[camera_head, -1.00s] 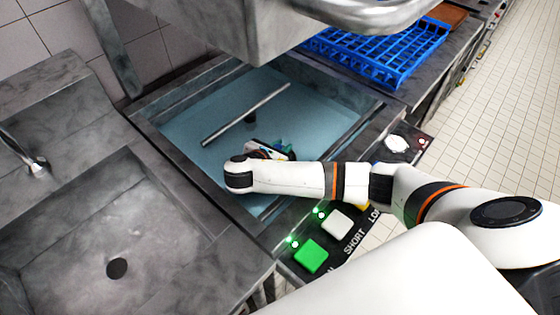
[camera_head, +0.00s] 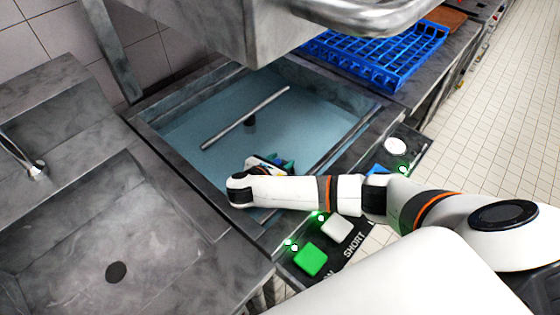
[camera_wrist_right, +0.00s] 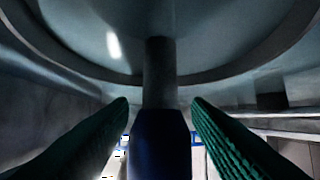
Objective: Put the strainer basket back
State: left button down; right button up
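My right gripper (camera_head: 284,164) is low over the near side of the water-filled tank (camera_head: 165,106). In the right wrist view its two green fingers (camera_wrist_right: 160,108) stand on either side of a dark blue grip (camera_wrist_right: 160,140), which fills the gap at the tips. A grey stem joins this grip to a wide, round, bowl-shaped thing (camera_wrist_right: 215,45), which looks like the strainer basket. In the head view my arm and gripper hide the basket. My left gripper is not in view.
A sink (camera_head: 95,230) lies at left. Lit buttons, including a green one (camera_head: 310,258), line the front edge.

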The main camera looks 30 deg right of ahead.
jog(key=shift+r, duration=0.15)
jog(key=v, duration=0.7)
jog(key=shift+a, duration=0.2)
jog(key=shift+s, duration=0.1)
